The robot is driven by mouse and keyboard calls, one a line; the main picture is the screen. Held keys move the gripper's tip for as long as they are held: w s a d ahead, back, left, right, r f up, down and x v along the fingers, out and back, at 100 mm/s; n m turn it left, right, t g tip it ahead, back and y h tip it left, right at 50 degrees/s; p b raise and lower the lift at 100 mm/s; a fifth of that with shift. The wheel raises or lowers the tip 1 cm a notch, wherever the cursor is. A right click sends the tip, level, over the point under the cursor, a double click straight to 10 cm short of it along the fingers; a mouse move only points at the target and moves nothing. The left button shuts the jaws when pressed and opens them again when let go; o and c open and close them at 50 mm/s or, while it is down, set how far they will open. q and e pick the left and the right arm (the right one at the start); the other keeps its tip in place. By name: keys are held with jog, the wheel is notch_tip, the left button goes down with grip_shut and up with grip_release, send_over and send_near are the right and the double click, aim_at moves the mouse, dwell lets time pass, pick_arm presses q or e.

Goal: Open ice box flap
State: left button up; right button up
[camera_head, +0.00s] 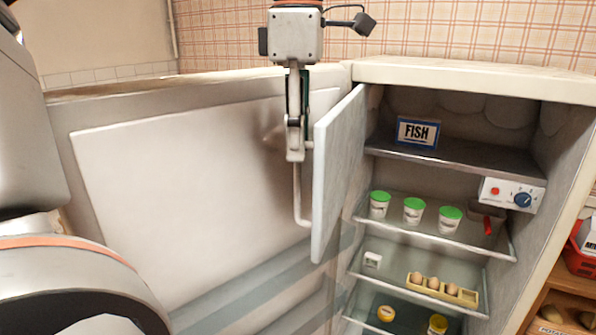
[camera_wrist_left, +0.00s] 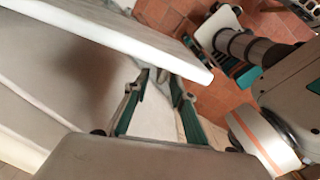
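The ice box flap (camera_head: 340,170) is a white panel standing open at the left side of the ice box, swung out towards me. Its edge also shows in the left wrist view (camera_wrist_left: 130,38). A thin pale bar handle (camera_head: 298,195) is on the flap's left-facing side. My left gripper (camera_head: 295,150) points down beside that face, at the handle's upper end; I cannot tell whether it touches. In the left wrist view its two green-padded fingers (camera_wrist_left: 162,82) are apart, with nothing clearly held between them. My right gripper is not in view.
The ice box compartment holds a FISH pack (camera_head: 417,132). Below are green-lidded tubs (camera_head: 413,210) and an egg tray (camera_head: 442,289) on shelves. The large fridge door (camera_head: 190,190) stands open on the left. A red basket (camera_head: 580,258) is at the far right.

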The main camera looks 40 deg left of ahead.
pick_arm(q)
send_over(297, 215)
jog(key=shift+w+a+f, duration=0.1)
jog(key=shift+w+f, duration=0.05)
jog(key=shift+f, duration=1.4)
jog(key=shift+w+f, duration=0.1)
jog(key=shift+f, duration=1.4)
jog(key=shift+a, duration=0.1)
grip_shut()
